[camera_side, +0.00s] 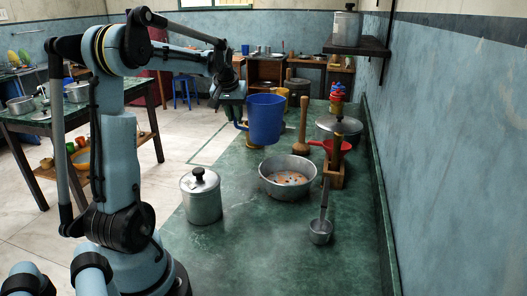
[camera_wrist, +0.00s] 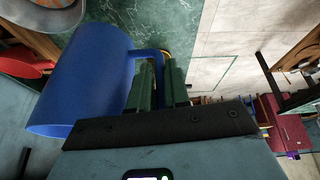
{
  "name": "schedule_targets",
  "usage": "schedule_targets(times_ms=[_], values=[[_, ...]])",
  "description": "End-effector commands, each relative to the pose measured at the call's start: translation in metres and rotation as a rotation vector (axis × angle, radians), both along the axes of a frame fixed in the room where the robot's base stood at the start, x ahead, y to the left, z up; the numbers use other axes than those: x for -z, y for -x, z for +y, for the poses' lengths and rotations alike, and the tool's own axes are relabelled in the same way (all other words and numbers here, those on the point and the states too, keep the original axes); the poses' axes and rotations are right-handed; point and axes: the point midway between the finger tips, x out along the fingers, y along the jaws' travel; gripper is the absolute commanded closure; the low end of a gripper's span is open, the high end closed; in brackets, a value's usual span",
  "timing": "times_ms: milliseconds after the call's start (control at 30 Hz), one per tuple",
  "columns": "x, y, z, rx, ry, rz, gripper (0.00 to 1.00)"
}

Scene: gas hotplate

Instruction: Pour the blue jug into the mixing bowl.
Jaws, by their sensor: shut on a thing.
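The blue jug (camera_side: 266,119) is held in the air over the green counter, behind and a little left of the mixing bowl in the side view. It looks close to upright there. My gripper (camera_side: 238,112) is at its left, shut on its handle. In the wrist view the blue jug (camera_wrist: 82,78) fills the left, with its handle between the green fingers of my gripper (camera_wrist: 162,68). The mixing bowl (camera_side: 288,186) is a wide metal bowl on the counter, with brownish matter and dark bits inside. The jug's contents are hidden.
A wooden pestle (camera_side: 301,130) and a yellow vessel (camera_side: 250,140) stand behind.

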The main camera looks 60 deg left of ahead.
Motion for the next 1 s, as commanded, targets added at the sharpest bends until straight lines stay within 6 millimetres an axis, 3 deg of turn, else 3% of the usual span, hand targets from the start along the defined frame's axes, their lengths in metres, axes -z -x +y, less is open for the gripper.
schedule_targets(times_ms=[267,700,1000], values=[[-0.001,0.0,0.0,-0.001,0.001,-0.001,1.0],[-0.035,0.0,0.0,-0.001,-0.001,-0.001,1.0],[-0.04,0.0,0.0,-0.001,-0.001,-0.001,1.0]])
